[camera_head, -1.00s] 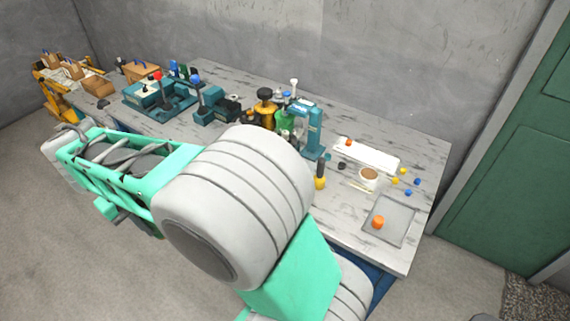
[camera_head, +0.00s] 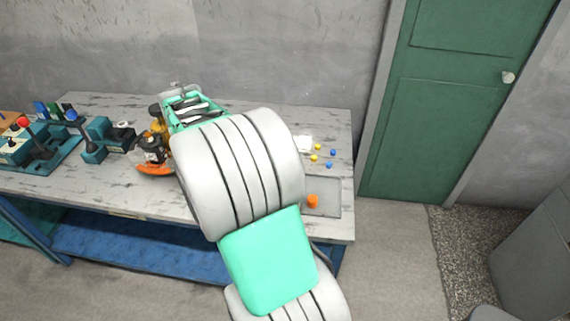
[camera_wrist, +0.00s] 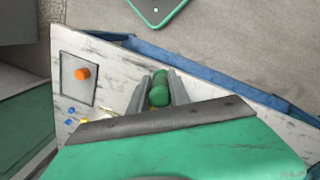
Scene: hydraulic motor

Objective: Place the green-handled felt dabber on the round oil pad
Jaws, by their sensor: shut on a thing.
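In the wrist view my gripper (camera_wrist: 159,90) is shut on the green-handled felt dabber (camera_wrist: 159,94), whose rounded green handle shows between the two grey fingers. The dabber's felt end cannot be made out. Beneath it lies the pale, worn workbench top (camera_wrist: 119,87). In the head view my arm covers the middle of the bench and hides the dabber. The round oil pad cannot be made out in either current view.
A grey tray (camera_head: 331,187) with an orange piece (camera_head: 313,201) lies at the bench's right end. Small yellow and blue pieces (camera_head: 329,165) lie behind it. Teal fixtures (camera_head: 93,153) and an orange-black motor assembly (camera_head: 153,158) stand to the left. A green door (camera_head: 440,100) is at right.

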